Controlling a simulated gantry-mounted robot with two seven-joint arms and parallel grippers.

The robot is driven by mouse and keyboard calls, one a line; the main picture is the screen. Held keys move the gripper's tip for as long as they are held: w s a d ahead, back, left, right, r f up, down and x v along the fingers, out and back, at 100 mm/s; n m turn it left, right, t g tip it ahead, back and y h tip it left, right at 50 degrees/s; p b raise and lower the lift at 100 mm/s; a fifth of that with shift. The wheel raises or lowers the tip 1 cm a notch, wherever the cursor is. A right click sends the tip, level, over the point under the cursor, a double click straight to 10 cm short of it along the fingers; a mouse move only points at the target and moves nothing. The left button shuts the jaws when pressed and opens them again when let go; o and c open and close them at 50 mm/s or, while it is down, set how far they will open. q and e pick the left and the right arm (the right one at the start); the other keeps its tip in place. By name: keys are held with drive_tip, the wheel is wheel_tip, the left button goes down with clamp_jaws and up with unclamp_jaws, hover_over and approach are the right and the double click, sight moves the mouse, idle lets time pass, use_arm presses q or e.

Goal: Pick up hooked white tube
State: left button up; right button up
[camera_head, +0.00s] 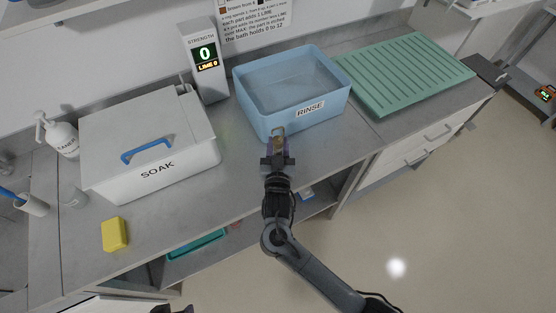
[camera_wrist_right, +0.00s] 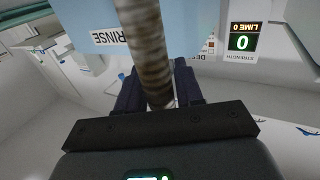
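A ribbed tube (camera_wrist_right: 150,55), off-white with brown staining, stands between the fingers of my right gripper (camera_wrist_right: 158,92) in the right wrist view. In the head view only a short piece of the tube (camera_head: 279,132) shows above my right gripper (camera_head: 277,147), against the front wall of the blue RINSE tub. The gripper looks shut on it. I cannot make out a hook, as the tube runs out of the wrist view. Small dark tips at the bottom edge of the head view look like my left gripper (camera_head: 174,309); it is mostly cut off.
The blue RINSE tub (camera_head: 334,101) stands open behind my right gripper. The closed white SOAK box (camera_head: 190,158) is to the left, a green ribbed drain mat (camera_head: 447,83) to the right. A strength display (camera_head: 207,82) reads 0. A yellow sponge (camera_head: 115,234) lies near the counter's front edge.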

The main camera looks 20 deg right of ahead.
clamp_jaws()
drive_tip(key=shift+r, duration=0.15)
